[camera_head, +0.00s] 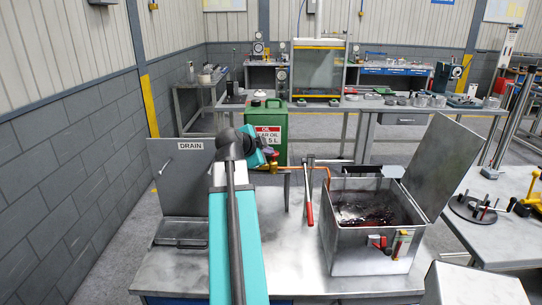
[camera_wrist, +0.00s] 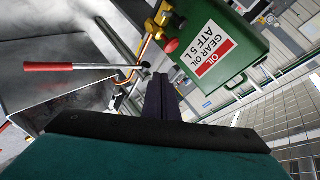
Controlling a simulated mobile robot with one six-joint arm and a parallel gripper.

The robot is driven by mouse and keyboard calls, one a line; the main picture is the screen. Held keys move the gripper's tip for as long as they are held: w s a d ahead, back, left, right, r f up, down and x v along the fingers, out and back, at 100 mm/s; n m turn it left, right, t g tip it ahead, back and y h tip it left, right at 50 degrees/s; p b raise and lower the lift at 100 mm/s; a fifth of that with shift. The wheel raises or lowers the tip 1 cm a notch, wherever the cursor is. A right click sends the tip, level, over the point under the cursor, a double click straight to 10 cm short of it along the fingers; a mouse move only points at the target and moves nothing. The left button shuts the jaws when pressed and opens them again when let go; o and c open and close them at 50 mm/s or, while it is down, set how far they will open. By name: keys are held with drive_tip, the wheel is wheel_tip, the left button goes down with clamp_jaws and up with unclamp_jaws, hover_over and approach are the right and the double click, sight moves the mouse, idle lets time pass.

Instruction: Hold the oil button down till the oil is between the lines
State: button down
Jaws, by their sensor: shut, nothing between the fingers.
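A red button (camera_wrist: 171,45) sits beside a brass fitting (camera_wrist: 153,30) in front of the can. My gripper (camera_wrist: 160,76) is shut and empty, its dark fingertips just short of the button in the picture; I cannot tell whether they touch. In the head view my gripper (camera_head: 272,155) is small and partly hidden. A metal tank (camera_head: 358,243) holds dark reddish oil (camera_head: 365,208). A yellow-edged gauge (camera_head: 400,243) is on its front; its lines are too small to read.
A red-handled lever (camera_head: 309,207) stands left of the tank and shows in the wrist view (camera_wrist: 75,66). An orange pipe (camera_head: 327,172) runs from the fitting toward the tank. The tank's lid (camera_head: 440,165) stands open. A DRAIN panel (camera_head: 185,170) is left of my arm.

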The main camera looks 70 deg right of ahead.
drive_tip(key=shift+v, duration=0.8)
